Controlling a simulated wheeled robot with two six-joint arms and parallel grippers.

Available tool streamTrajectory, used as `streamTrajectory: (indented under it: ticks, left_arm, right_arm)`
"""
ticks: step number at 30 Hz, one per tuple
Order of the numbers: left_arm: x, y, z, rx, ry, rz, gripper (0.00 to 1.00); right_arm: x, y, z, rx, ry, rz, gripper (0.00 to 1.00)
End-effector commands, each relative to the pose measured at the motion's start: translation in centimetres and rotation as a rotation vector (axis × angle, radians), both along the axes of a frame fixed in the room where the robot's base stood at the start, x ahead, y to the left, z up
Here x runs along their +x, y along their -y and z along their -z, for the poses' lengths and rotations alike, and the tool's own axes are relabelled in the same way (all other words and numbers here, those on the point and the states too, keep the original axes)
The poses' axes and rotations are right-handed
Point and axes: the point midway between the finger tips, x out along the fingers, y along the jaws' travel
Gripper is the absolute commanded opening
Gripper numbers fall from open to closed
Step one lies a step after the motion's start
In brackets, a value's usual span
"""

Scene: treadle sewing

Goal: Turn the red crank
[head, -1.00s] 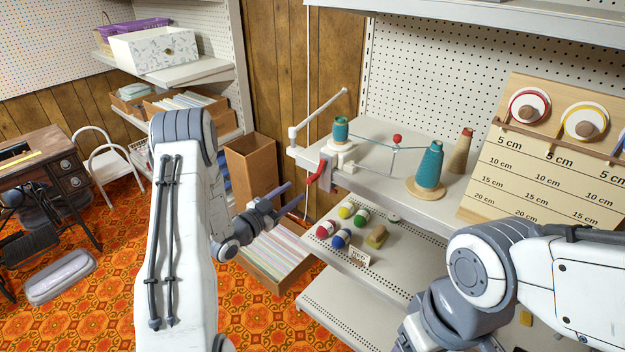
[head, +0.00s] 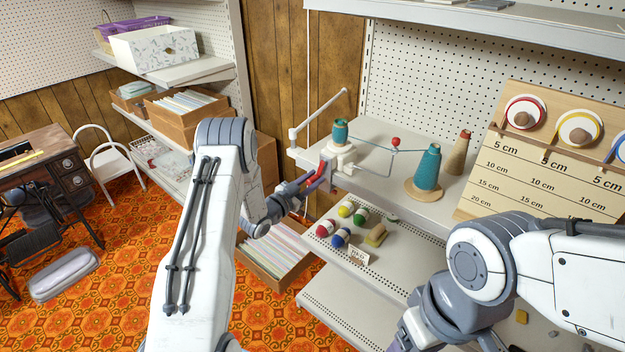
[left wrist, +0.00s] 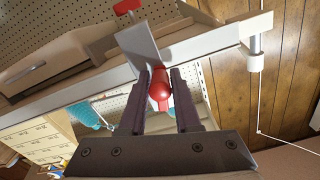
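The red crank (head: 318,172) hangs at the front left end of the upper shelf, below the white winder. My left gripper (head: 314,178) has its fingers at the crank. In the left wrist view, the crank's rounded red handle (left wrist: 160,92) lies between the two dark fingers (left wrist: 160,100) and fills the gap; the gripper looks shut on it. A grey metal plate (left wrist: 138,42) stands just beyond the fingertips. My right arm is at the lower right in the head view, with its fingertips out of the picture.
Several coloured balls of yarn (head: 340,238) lie on the shelf below. A box of files (head: 275,255) stands on the floor.

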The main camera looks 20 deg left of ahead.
Motion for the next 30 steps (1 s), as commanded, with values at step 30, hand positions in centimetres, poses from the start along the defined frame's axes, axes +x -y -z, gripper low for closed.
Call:
streamTrajectory:
  ticks: [30]
  left_arm:
    - [-0.9, 2.3, 0.1, -0.451, -0.162, 0.0, 0.0]
  right_arm:
    - [0.0, 0.0, 1.5, 0.0, 0.0, 0.0, 0.7]
